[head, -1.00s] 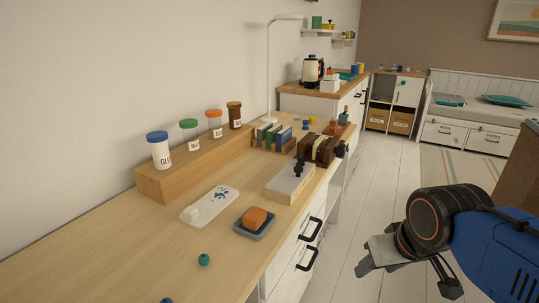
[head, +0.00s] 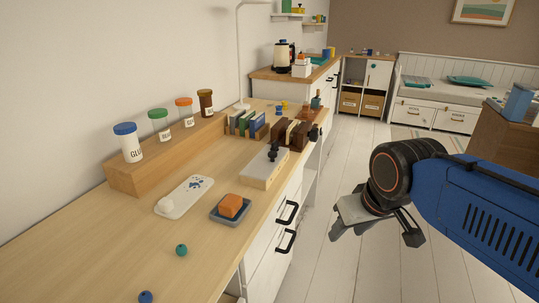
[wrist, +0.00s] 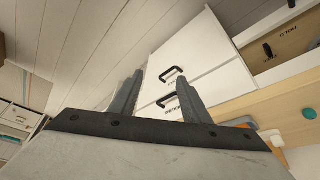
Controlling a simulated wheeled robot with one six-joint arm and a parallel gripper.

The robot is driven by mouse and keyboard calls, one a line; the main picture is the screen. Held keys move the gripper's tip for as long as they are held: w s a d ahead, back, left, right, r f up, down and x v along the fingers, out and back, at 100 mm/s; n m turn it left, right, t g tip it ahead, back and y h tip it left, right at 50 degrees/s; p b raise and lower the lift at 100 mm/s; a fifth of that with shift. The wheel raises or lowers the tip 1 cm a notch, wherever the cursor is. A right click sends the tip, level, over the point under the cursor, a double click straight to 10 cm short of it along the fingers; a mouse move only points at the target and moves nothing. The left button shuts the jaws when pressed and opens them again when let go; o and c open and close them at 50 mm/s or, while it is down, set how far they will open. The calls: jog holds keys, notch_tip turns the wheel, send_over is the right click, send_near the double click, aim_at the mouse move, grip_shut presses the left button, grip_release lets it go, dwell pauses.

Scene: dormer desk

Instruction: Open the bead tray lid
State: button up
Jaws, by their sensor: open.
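A low white tray (head: 185,197) with a blue dotted pattern and a raised white block at its near end lies on the desk. A pale box (head: 264,168) with dark knobs on top sits further back near the desk's right edge. I cannot tell for certain which is the bead tray. Neither shows a raised lid. My gripper (head: 373,230) is open and empty, over the floor to the right of the desk, apart from both. In the wrist view, its fingers (wrist: 160,78) stand apart with white drawer fronts beyond them.
On the desk (head: 75,240) are an orange block (head: 231,205) in a blue-grey dish, a teal ball (head: 181,250), a blue ball (head: 146,297) and labelled jars on a wooden riser (head: 160,162). Black drawer handles (head: 285,241) stick out on the desk's front. The floor (head: 345,145) is clear.

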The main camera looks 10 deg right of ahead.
jog(key=w+a+r, duration=0.3)
jog(key=w+r, duration=0.9)
jog(key=w, duration=0.1)
jog(key=n, duration=0.2)
send_near(273, 153)
jog(key=shift+y, duration=0.3)
jog(key=x, duration=0.8)
jog(key=shift+d, duration=0.2)
grip_shut()
jog(key=shift+r, duration=0.1)
